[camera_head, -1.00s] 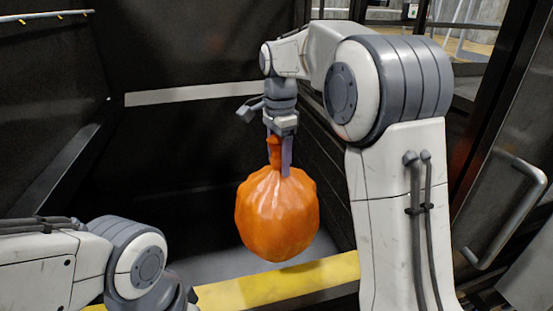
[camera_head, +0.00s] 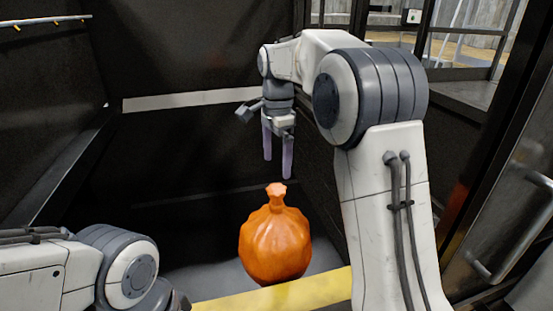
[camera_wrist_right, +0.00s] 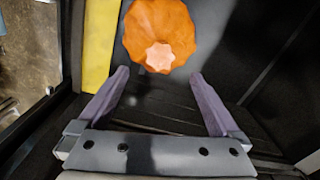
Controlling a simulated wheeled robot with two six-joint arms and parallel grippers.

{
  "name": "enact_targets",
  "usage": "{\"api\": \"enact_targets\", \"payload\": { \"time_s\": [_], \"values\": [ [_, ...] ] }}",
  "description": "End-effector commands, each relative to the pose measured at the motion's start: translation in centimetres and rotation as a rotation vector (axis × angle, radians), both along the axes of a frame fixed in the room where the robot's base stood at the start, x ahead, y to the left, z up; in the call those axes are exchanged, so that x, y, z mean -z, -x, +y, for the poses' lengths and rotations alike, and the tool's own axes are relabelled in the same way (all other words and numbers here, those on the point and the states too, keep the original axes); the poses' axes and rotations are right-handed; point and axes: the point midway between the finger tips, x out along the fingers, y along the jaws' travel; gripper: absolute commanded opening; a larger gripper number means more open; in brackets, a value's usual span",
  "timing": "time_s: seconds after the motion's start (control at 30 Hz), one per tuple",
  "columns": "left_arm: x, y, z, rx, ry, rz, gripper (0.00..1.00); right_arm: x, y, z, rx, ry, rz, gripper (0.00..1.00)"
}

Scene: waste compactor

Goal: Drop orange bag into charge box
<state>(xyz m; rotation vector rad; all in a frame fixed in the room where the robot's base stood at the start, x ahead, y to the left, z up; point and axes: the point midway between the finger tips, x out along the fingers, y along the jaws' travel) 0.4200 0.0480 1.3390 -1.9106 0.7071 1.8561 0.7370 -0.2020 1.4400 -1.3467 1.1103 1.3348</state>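The orange bag (camera_head: 275,243) is inside the dark charge box (camera_head: 190,215), below my right gripper and behind the yellow front edge. It is upright with its knotted neck on top. My right gripper (camera_head: 278,170) is open and empty above the bag, with a gap between its fingertips and the neck. In the right wrist view the bag (camera_wrist_right: 160,35) shows beyond the two spread fingers (camera_wrist_right: 158,85), touching neither. I cannot tell whether the bag has reached the box floor. My left arm shows at the lower left, but its gripper fingers are not visible.
A yellow edge (camera_head: 285,293) runs along the front of the box. Dark walls close in the box at the back and sides, with a pale strip (camera_head: 190,99) on the back wall. A door with a grey handle (camera_head: 510,232) stands at the right.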

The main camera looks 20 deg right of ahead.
Motion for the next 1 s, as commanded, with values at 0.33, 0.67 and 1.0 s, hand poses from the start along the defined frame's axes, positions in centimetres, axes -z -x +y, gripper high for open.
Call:
{"api": "enact_targets", "payload": {
  "time_s": [0.33, 0.67, 1.0],
  "values": [
    [0.3, 0.0, 0.0, 0.0, 0.0, 0.0, 0.5, -0.2, 0.0, 0.0, 0.0, 0.0, 0.005, 0.99],
    [1.1, 0.0, 0.0, 0.0, 0.001, -0.001, 0.5, -5.8, -0.1, 0.0, 0.0, 0.0, -0.001, 0.99],
    [0.7, 0.0, 0.0, 0.0, 0.001, -0.001, 0.5, -9.9, 0.0, 0.0, 0.0, 0.0, 0.002, 0.99]
  ]
}}
